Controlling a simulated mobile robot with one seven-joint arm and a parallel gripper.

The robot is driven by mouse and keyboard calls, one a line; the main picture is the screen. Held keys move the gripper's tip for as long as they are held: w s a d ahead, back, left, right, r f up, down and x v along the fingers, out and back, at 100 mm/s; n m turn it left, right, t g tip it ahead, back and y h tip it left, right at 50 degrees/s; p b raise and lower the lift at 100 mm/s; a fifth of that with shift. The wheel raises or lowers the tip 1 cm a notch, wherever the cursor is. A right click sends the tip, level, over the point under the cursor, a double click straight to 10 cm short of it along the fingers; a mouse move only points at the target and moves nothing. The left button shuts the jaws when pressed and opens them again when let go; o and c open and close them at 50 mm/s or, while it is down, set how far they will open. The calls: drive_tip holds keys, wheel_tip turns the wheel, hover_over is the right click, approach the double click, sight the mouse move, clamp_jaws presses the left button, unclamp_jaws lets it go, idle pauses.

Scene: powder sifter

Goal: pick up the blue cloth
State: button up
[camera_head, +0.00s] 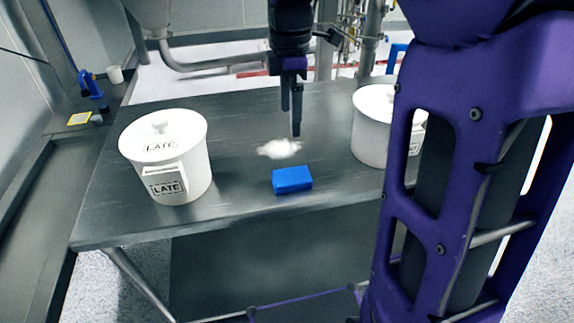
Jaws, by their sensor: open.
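The blue cloth (292,180) is a small folded block lying on the dark metal table (240,208) near its front edge. My gripper (292,122) points down above the table, behind the cloth and close over a small heap of white powder (279,149). Its fingers look narrow from this side, and nothing shows between them. The gripper is open and apart from the cloth.
A white lidded pot (190,160) marked LATE stands at the left of the table. Another white lidded pot (371,130) stands at the right, partly hidden by my purple arm. Pipes (215,63) run behind the table. The table between pots is mostly clear.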

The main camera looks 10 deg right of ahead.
drive_tip(key=b, duration=0.2)
hover_over(292, 175)
drive_tip(key=f, duration=1.1)
drive_tip(key=shift+s+a+f, duration=0.15)
drive_tip(key=shift+a+f, duration=0.2)
drive_tip(key=shift+f, duration=0.05)
drive_tip(key=shift+d+f+b, duration=0.15)
drive_tip(key=shift+f+b, duration=0.3)
drive_tip(key=shift+f, duration=0.9)
drive_tip(key=shift+d+f+b, duration=0.15)
drive_tip(key=shift+f+b, duration=0.25)
drive_tip(key=shift+f, duration=0.95)
drive_tip(key=c, duration=1.3)
drive_tip(key=shift+r, duration=0.1)
wheel_tip(292, 175, up, 10)
drive_tip(key=shift+f+p, duration=0.1)
drive_tip(key=shift+p, duration=1)
